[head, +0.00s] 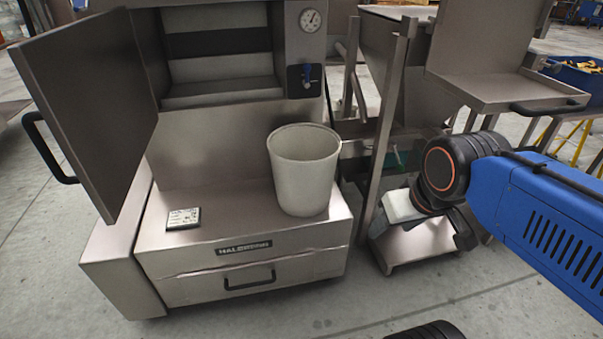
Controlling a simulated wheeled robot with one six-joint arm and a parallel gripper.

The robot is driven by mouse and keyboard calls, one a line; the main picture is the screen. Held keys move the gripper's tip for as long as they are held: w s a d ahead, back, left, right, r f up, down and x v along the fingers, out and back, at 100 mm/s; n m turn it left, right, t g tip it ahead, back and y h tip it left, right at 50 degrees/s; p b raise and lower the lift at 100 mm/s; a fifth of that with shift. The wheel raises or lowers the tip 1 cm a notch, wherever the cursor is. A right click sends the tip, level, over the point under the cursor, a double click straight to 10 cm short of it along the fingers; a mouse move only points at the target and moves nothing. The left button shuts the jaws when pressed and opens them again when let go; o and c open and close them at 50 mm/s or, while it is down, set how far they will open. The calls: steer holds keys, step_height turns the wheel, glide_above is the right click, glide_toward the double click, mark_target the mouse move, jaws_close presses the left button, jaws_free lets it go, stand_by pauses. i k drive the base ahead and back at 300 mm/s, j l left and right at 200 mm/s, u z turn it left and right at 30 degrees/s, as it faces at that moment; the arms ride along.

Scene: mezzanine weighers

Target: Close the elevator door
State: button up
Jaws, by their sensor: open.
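A steel cabinet door (93,100) with a black bar handle (50,147) stands swung open on the left side of the steel machine (215,130). The machine's upper opening, with pale and dark bands inside, is uncovered. No label marks this door as the elevator's. At the right, a steel flap (490,88) with a black handle (548,107) lies roughly level, folded down. My gripper (422,226) is open at the right of the machine, in front of the steel stand, well away from the left door. My wrist hides part of it.
A pale bucket (304,175) and a small printed block (183,219) rest on the machine's ledge, above a drawer with a handle (250,281). A gauge (310,20) and blue lever (307,80) are beside the opening. Bare floor (50,275) lies front left.

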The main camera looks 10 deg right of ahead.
mark_target(85, 78)
steer(key=j, duration=2.55)
